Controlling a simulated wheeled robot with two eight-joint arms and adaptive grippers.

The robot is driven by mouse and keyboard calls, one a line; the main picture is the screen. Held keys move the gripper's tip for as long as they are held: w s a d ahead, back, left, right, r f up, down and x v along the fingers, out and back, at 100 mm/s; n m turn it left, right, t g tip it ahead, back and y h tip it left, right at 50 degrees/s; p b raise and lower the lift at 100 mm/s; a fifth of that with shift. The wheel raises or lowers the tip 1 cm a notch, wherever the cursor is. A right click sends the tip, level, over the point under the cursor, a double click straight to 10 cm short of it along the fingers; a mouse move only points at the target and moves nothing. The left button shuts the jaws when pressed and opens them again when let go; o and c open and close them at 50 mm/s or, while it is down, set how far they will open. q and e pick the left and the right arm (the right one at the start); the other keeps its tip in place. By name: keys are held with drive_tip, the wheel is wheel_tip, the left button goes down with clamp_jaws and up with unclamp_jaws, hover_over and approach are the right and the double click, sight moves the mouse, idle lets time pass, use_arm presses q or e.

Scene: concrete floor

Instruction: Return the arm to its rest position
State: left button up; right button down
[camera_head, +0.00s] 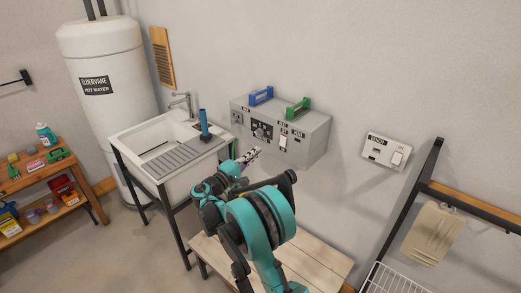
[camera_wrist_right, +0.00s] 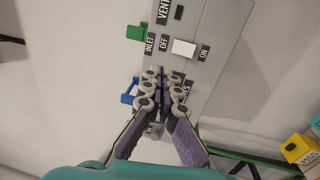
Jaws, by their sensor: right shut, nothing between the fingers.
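My right arm, teal and black, reaches over a light wooden bench (camera_head: 318,262) in the head view. My right gripper (camera_head: 252,154) is at its far end, in front of the lower left of a grey wall box (camera_head: 318,143). The gripper is shut and empty. In the wrist view its fingers (camera_wrist_right: 163,72) are together in front of the grey panel (camera_wrist_right: 208,70); I cannot tell if they touch it. The box carries a blue handle (camera_head: 261,95), a green handle (camera_head: 298,107) and a white rocker switch (camera_head: 283,142). My left gripper is not in view.
A sink (camera_head: 165,140) with a tap (camera_head: 182,103) and a blue upright object (camera_head: 204,122) stands left of the arm. A water heater (camera_head: 108,70) is behind it. A wooden shelf (camera_head: 40,176) stands far left. A rack with a beige board (camera_head: 433,232) is at right.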

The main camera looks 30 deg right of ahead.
drive_tip(key=shift+d+f, duration=0.1)
idle(0.5)
drive_tip(key=s+a+m+y+b, duration=0.1)
drive_tip(key=s+y, duration=0.7)
drive_tip(key=s, duration=0.5)
drive_tip(key=s+a+f+m+y, duration=0.1)
drive_tip(key=s+a+f+y, duration=0.2)
drive_tip(key=s+a, duration=0.2)
drive_tip(key=s+a+f+m+y+b, duration=0.1)
drive_tip(key=s+a+f+y, duration=0.2)
drive_tip(key=s+a, duration=0.3)
drive_tip(key=s+a+f+m+y, duration=0.1)
drive_tip(key=s+a+f+y, duration=0.2)
drive_tip(key=s, duration=0.7)
drive_tip(key=shift+s+a+y, duration=0.35)
drive_tip(key=shift+a+y, duration=0.15)
drive_tip(key=shift+a, duration=0.7)
